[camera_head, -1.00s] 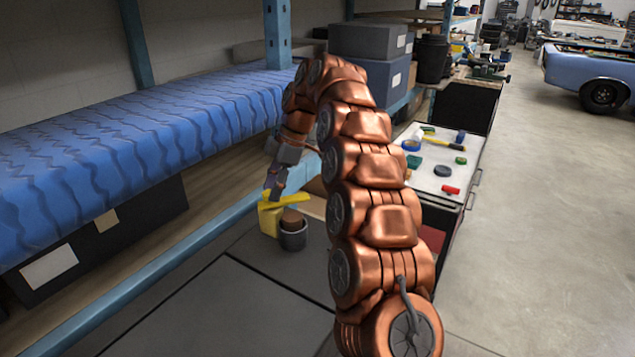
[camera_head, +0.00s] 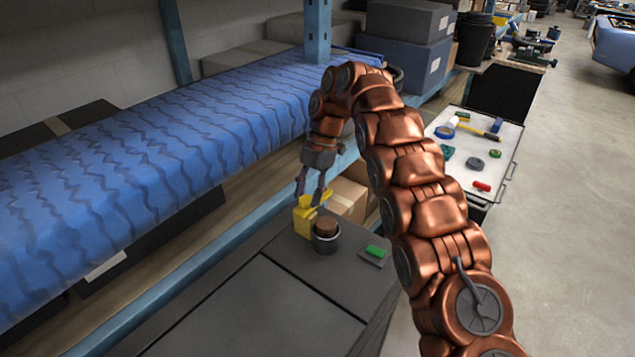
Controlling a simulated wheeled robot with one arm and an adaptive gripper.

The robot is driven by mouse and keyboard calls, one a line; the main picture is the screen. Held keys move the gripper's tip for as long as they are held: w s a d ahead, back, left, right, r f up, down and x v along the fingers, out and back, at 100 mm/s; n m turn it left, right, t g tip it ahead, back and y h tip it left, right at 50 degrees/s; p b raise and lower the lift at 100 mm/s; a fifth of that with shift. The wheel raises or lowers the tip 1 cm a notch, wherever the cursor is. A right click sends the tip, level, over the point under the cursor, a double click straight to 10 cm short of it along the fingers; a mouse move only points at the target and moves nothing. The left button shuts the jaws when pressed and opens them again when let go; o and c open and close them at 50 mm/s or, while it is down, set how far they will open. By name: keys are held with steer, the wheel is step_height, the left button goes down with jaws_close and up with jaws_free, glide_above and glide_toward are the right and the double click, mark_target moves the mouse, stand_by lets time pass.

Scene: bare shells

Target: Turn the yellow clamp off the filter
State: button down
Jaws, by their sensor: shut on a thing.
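The yellow clamp (camera_head: 304,221) stands on the dark bench top, at the left of a dark round cup. A brown round filter (camera_head: 326,227) sits in the cup, and its top shows. My gripper (camera_head: 311,196) points down at the upper part of the clamp. One finger comes down on the clamp's left and one on its right, and it is shut on the clamp. The exact contact is small and partly hidden. The clamp's upper yellow part rises at the back left of the filter's top.
The bare bench top (camera_head: 260,310) lies in front. A small grey block with a green top (camera_head: 375,252) sits right of the cup. Cardboard boxes (camera_head: 347,198) stand behind. A blue-covered shelf (camera_head: 150,170) runs along the left. A white-topped cart (camera_head: 475,150) with small items is at right.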

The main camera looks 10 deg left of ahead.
stand_by(0.5)
steer(key=c, duration=0.7)
jaws_free()
steer(key=shift+f+b, duration=0.15)
steer(key=shift+b, duration=0.4)
